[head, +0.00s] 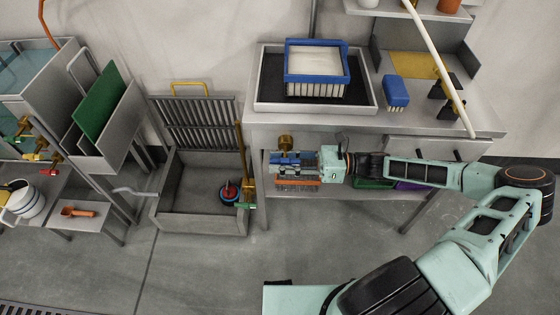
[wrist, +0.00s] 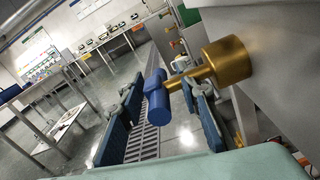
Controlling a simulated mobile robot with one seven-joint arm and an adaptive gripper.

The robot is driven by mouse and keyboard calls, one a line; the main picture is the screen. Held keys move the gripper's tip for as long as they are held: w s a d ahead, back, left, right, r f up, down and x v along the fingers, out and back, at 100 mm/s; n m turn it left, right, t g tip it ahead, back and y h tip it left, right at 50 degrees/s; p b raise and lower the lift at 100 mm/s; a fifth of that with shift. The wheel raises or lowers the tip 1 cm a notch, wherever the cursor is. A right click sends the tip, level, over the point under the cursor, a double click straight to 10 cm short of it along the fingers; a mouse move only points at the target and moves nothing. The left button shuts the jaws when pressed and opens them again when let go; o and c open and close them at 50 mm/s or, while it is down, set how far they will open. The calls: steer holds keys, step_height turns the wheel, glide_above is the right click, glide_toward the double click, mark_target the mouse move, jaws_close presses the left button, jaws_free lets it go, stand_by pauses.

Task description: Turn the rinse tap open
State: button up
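A brass tap body (wrist: 226,62) with a thin brass stem and a blue handle (wrist: 157,92) shows close up in the wrist view; I take it for the rinse tap. In the head view its brass end (head: 286,142) sticks out below the front edge of the sink bench. My gripper (head: 288,168) is just below it, pointing left. In the wrist view the fingers are apart, the left one (wrist: 121,128) left of the blue handle and the right one (wrist: 207,112) right of it. The handle appears between them; I cannot tell whether either finger touches it.
The bench (head: 378,123) carries a tray with a blue-rimmed box (head: 317,64) and a blue brush (head: 396,93). Left of my gripper is a grey floor basin (head: 203,222) with an upright grate and a thin brass pipe. Open floor lies in front.

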steer(key=shift+c, duration=0.4)
jaws_close()
